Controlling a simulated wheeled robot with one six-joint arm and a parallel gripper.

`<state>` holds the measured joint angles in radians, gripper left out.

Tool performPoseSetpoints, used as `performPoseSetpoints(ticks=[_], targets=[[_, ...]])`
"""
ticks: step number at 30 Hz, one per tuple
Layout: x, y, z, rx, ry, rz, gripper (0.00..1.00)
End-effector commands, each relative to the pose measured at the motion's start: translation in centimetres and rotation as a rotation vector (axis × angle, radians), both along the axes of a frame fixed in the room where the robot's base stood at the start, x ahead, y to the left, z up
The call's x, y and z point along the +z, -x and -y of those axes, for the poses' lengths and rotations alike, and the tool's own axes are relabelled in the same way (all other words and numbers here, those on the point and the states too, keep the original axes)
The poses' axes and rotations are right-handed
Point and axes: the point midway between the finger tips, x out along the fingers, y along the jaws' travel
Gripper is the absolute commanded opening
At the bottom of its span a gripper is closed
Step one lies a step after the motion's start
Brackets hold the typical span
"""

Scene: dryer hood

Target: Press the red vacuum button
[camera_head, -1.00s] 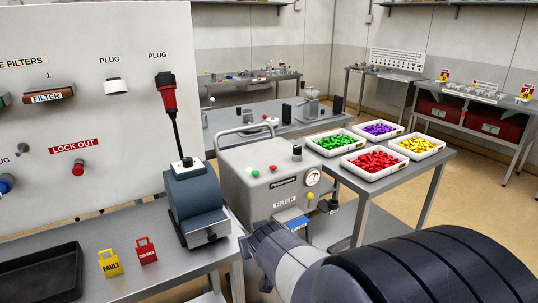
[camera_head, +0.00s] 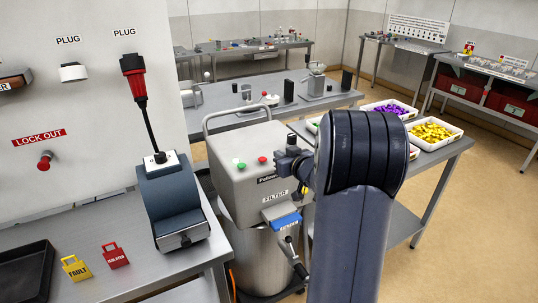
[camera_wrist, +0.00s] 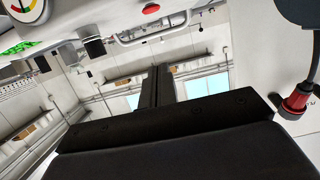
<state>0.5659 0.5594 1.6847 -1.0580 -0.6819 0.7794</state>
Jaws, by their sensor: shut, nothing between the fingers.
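The grey metal vacuum unit (camera_head: 243,190) stands right of the bench in the head view. Its red button (camera_head: 262,160) is on the sloping top, right of a green button (camera_head: 241,167). The red button also shows at the top edge of the wrist view (camera_wrist: 151,9), beyond the fingertips. My gripper (camera_wrist: 157,70) is shut and empty, its dark fingers pointing up in the wrist view. In the head view my arm stands in front of the unit's right side, its dark wrist end close to the right of the red button. The fingertips are apart from the button.
A blue-grey box (camera_head: 180,200) with a cable to a red plug (camera_head: 133,80) stands left of the unit. A LOCK OUT knob (camera_head: 45,160) is on the panel.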

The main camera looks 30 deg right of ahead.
Motion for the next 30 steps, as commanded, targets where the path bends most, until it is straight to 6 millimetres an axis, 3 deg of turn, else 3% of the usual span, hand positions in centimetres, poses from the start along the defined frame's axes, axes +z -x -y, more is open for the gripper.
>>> performPoseSetpoints(ticks=[11,27,30], targets=[[-0.2,-1.1,-0.1,0.001,0.001,0.000,0.00],[-2.4,-10.1,-0.5,0.000,0.001,-0.002,0.00],[-4.5,-9.7,-0.4,-0.002,-0.003,-0.004,0.00]])
